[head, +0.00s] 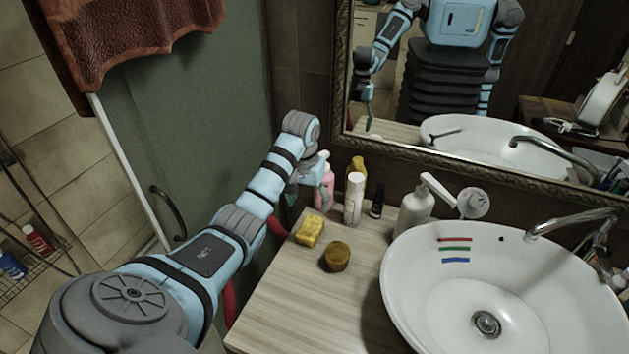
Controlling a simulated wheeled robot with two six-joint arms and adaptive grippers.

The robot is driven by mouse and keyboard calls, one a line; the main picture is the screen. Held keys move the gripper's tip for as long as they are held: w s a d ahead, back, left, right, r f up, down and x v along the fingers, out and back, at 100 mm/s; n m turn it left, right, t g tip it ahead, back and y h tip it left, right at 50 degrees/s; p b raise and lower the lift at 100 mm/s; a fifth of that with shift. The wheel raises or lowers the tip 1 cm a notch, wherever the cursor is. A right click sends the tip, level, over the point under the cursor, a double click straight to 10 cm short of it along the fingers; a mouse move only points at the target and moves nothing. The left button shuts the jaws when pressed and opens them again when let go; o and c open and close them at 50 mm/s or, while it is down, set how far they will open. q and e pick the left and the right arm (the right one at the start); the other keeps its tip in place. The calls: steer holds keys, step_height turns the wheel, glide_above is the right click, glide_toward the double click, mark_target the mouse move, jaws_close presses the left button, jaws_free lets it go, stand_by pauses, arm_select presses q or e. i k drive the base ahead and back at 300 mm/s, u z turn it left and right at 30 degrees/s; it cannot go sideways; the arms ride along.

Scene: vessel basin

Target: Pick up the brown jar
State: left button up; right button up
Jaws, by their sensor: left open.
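The brown jar (336,257) is short and round with a lighter olive-brown top. It stands upright on the wooden counter (291,312), left of the basin. My left gripper (308,181) is open, up and to the left of the jar, near the back left corner of the counter and apart from the jar. Its fingers are partly hidden by its own wrist and overlap a pink bottle in the picture. My right gripper is not in view.
A pink bottle (325,184), white can (354,199), small dark bottle (377,201) and white pump bottle (413,213) stand along the back. The white basin (420,268) is at right. Counter in front is clear.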

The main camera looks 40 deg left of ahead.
mark_target(335, 269)
steer(key=k, duration=1)
